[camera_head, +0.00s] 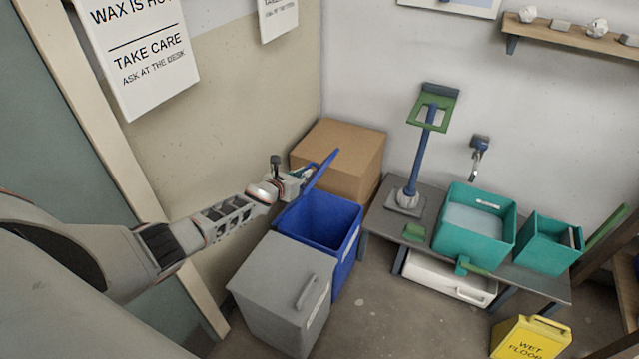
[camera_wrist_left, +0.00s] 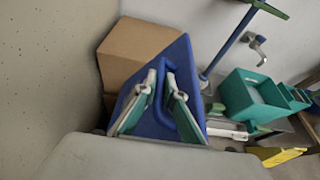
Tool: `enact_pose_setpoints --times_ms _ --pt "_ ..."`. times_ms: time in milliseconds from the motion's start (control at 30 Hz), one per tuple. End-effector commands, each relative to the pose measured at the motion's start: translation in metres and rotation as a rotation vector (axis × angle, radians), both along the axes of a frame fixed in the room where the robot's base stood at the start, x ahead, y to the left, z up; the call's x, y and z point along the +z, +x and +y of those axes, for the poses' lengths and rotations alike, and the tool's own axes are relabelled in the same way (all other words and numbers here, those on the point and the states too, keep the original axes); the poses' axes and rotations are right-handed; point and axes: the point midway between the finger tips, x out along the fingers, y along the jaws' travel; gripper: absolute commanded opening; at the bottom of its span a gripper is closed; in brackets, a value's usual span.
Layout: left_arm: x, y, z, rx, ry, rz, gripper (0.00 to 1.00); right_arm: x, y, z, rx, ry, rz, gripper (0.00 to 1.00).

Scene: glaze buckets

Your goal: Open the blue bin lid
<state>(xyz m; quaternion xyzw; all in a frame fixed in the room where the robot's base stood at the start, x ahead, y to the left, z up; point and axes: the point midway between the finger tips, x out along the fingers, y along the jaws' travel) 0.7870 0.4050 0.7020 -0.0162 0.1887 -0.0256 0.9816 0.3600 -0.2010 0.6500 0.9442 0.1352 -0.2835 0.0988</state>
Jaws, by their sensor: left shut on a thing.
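The blue bin (camera_head: 338,240) stands against the wall behind the grey bin, and its inside shows from above. Its blue lid (camera_head: 322,168) is raised and tilted up steeply on the bin's far left side, seen nearly edge-on. In the left wrist view the lid (camera_wrist_left: 182,60) fills the middle, with its blue loop handle (camera_wrist_left: 187,125) facing me. My left gripper (camera_head: 304,173) is at the lid's outer face, and in the left wrist view its fingers (camera_wrist_left: 160,88) are shut on the handle. My right gripper is not in view.
A grey lidded bin (camera_head: 280,285) stands in front of the blue bin. A cardboard box (camera_head: 350,150) is behind the lid. A low bench (camera_head: 385,215) with teal tubs (camera_head: 452,245) stands to the right. A yellow sign (camera_head: 530,340) is on the floor.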

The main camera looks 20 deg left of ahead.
Motion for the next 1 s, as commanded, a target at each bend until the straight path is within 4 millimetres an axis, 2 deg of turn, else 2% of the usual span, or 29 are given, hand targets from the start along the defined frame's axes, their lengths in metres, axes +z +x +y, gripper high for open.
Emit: enact_pose_setpoints --times_ms 33,200,400,500,733,1000 --pt "0.0 -0.001 0.017 0.005 -0.041 0.004 0.0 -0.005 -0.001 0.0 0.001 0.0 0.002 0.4" --pt "0.005 0.0 0.057 0.005 -0.194 0.011 0.0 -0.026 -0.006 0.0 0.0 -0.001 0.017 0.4" --pt "0.004 0.001 0.093 0.006 -0.347 0.02 0.0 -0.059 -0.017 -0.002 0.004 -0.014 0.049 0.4" --pt "0.004 0.001 0.107 0.006 -0.406 0.021 0.0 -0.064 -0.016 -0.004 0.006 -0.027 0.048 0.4" --pt "0.006 0.002 0.129 0.003 -0.402 0.02 0.0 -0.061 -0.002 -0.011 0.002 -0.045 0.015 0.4" --pt "0.009 0.003 0.136 0.001 -0.401 0.017 0.0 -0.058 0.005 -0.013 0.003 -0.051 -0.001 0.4"
